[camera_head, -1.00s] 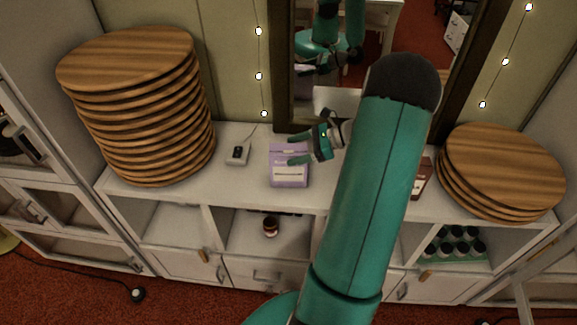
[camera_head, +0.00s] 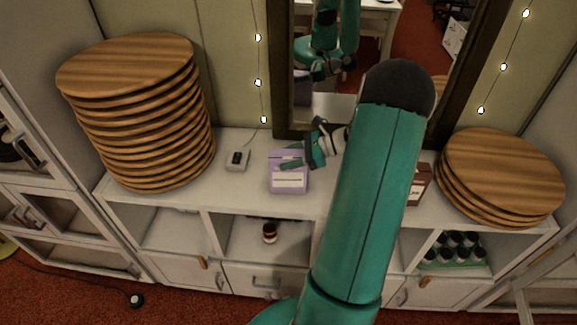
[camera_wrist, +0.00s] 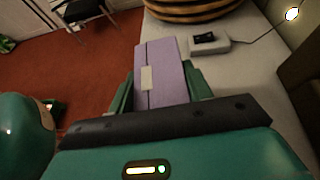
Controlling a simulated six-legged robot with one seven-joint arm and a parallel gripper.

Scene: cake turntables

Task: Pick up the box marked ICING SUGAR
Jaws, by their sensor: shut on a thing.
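A lilac box (camera_head: 288,177) with a pale label stands on the white cabinet top, in front of the mirror. Its lettering is too small to read. My gripper (camera_head: 287,163) reaches it from the right and is shut on it near its top. In the wrist view the same lilac box (camera_wrist: 162,75) sits between the two green fingers (camera_wrist: 160,90), one along each side. The box looks upright; whether its base touches the cabinet top I cannot tell. A brown box (camera_head: 417,186) with a pale label stands further right, partly hidden by my arm.
A tall stack of round wooden boards (camera_head: 140,115) stands left, a lower stack (camera_head: 500,175) right. A small grey device (camera_head: 237,160) with a cable lies left of the lilac box. The framed mirror (camera_head: 385,30) rises behind. Shelves below hold a small jar (camera_head: 269,232) and several dark-topped jars (camera_head: 455,250).

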